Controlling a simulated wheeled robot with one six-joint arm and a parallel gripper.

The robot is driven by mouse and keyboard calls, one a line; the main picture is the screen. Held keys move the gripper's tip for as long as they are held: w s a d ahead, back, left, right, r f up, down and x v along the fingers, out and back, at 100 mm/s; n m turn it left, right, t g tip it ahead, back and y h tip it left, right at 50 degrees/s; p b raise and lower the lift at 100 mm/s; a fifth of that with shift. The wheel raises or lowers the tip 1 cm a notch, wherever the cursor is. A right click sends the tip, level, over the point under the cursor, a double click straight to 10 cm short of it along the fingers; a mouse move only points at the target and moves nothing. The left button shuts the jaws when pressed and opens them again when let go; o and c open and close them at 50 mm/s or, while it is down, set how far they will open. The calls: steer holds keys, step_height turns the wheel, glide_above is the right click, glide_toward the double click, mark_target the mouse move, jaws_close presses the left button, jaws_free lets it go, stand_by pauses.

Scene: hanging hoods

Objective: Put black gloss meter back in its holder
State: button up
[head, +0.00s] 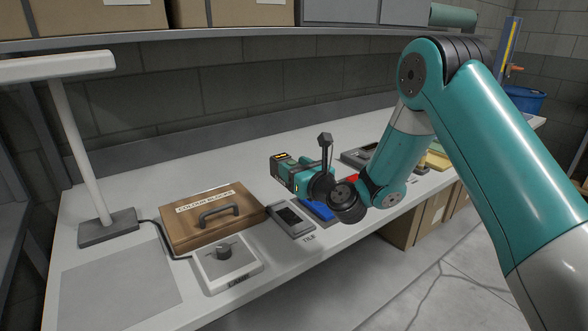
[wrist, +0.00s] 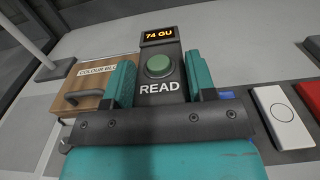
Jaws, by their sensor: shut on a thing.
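The black gloss meter (wrist: 160,92) fills the middle of the wrist view, with a lit display reading 74 GU and a green button above the word READ. My gripper (wrist: 160,78) is shut on it, one teal finger on each side. In the head view the meter (head: 281,163) is held above the bench, and my gripper (head: 308,178) hides part of it. A grey tray with a dark recess (head: 291,219) lies below, near the printed word TILE. A dark grey tray (head: 358,157) lies farther along the bench. I cannot tell which is the holder.
A wooden colour blocks case (head: 180,232), a grey box with a knob (head: 226,268) and a lamp (head: 108,228) stand at left. A blue item (head: 317,210) lies under my gripper. The wrist view shows a white piece (wrist: 283,118) and a red one (wrist: 311,95).

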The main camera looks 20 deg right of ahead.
step_height(320, 180, down, 9)
steer(key=b, duration=0.8)
steer(key=shift+r, duration=0.1)
steer(key=shift+f+b, duration=0.45)
steer(key=shift+f, duration=0.05)
steer(key=shift+f+b, duration=0.5)
steer(key=shift+f, duration=0.1)
steer(key=o, duration=1.3)
steer(key=shift+o, duration=0.5)
steer(key=shift+s+f, duration=0.1)
steer(key=shift+s, duration=0.05)
